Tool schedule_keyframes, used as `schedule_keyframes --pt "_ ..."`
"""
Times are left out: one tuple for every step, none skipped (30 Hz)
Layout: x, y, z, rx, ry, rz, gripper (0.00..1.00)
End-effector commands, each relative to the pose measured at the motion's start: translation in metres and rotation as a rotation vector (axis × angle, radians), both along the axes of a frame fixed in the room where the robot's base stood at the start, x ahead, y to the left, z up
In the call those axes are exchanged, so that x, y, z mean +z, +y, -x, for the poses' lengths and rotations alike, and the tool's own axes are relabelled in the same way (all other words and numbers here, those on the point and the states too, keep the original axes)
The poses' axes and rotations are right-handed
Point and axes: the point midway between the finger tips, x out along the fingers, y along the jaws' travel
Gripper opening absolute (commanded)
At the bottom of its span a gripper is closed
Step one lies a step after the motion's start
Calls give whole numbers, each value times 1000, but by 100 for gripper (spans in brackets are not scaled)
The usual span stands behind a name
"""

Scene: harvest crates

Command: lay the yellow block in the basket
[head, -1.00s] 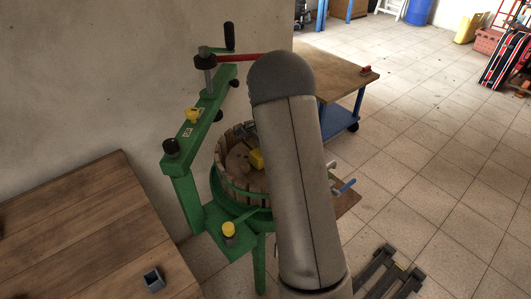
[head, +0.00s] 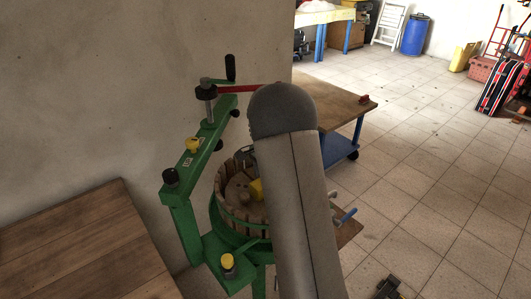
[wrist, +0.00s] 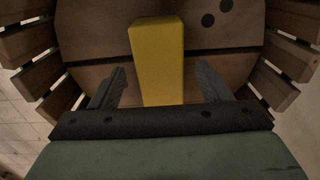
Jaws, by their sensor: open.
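The yellow block (head: 255,188) is inside the round wood-slatted basket (head: 229,213) of a green press, over its wooden disc. In the wrist view the block (wrist: 157,60) looks long and upright in the picture, with its near end between my fingers. I cannot tell whether it lies flat or stands. My gripper (wrist: 159,80) is open, one dark finger on each side of the block, with gaps on both sides. In the head view my arm hides most of my gripper and the right part of the basket.
The press's green beam (head: 198,150) with a red-handled crank stands close on the left. A wooden table (head: 85,250) is at the lower left and a workbench (head: 340,92) behind. Slats ring the basket closely around my gripper. The tiled floor at right is mostly clear.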

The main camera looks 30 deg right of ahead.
Motion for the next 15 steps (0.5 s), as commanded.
schedule_keyframes --pt "14 0 -1 1 -6 2 71" --pt "21 0 -1 1 -6 2 71" --pt "32 0 -1 1 -7 2 71" --pt "39 0 -1 1 -6 2 71" --pt "47 0 -1 1 -6 2 71" --pt "57 0 -1 1 -6 2 71" --pt "64 0 -1 1 -6 2 71" --pt "72 0 -1 1 -5 1 71" --pt "81 0 -1 1 -5 1 71" --pt "88 0 -1 1 -7 2 71" --pt "95 0 -1 1 -4 1 71" --pt "103 0 -1 1 -4 1 71" --pt "109 0 -1 1 -4 0 71" --pt "114 0 -1 1 -4 1 71" --pt "120 1 -1 1 -3 0 71"
